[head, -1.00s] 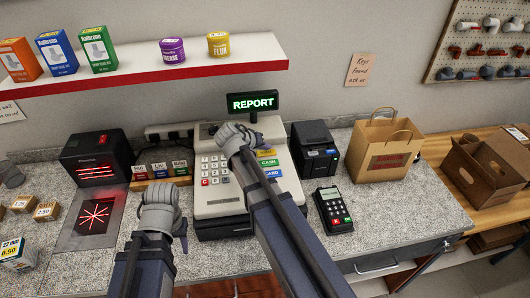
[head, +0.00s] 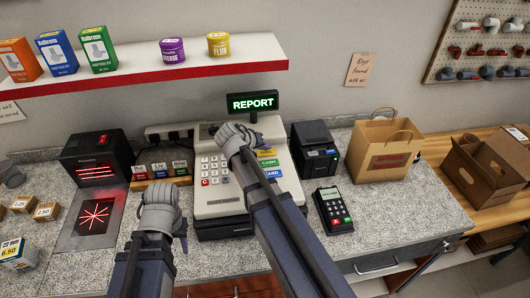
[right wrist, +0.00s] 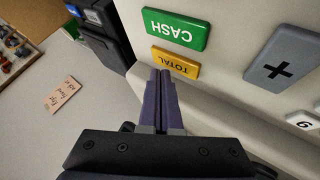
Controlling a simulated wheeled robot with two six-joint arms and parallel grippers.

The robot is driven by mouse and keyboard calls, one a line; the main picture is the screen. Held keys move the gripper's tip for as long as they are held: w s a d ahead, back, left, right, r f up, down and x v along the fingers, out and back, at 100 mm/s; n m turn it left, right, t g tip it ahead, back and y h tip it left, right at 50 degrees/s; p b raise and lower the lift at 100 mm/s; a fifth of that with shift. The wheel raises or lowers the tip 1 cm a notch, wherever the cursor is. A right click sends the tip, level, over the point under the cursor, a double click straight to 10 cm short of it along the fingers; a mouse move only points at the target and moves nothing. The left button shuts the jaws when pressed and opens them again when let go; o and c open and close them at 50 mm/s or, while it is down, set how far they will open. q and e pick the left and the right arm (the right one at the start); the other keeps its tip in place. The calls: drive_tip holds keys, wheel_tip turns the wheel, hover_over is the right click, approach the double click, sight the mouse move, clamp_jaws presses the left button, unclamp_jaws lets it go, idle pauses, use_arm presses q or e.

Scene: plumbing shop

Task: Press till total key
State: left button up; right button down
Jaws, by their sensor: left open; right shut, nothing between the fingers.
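The till (head: 222,208) stands on the counter, its green display (head: 253,102) reading REPORT. In the right wrist view, the yellow TOTAL key (right wrist: 176,63) lies just below the green CASH key (right wrist: 175,29). My right gripper (right wrist: 166,74) is shut and empty, its tips at the TOTAL key's lower edge; I cannot tell whether they touch it. In the head view my right gripper (head: 236,134) is over the keypad and hides part of it. My left gripper (head: 160,190) is open, above the counter left of the till; its fingertips are hard to make out.
A card terminal (head: 333,209) and a black printer (head: 315,149) stand right of the till, with a paper bag (head: 377,163) beyond. A scanner (head: 94,160) and small boxes are at left. A shelf (head: 150,69) runs above.

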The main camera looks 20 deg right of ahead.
sight(265, 155)
idle(0.3)
drive_tip(key=shift+f+b, duration=0.45)
drive_tip(key=shift+b, duration=0.05)
drive_tip(key=shift+f, duration=0.1)
idle(0.4)
drive_tip(key=shift+r+p, duration=0.5)
drive_tip(key=shift+r, duration=0.1)
wheel_tip(265, 155, up, 6)
drive_tip(key=p, duration=0.6)
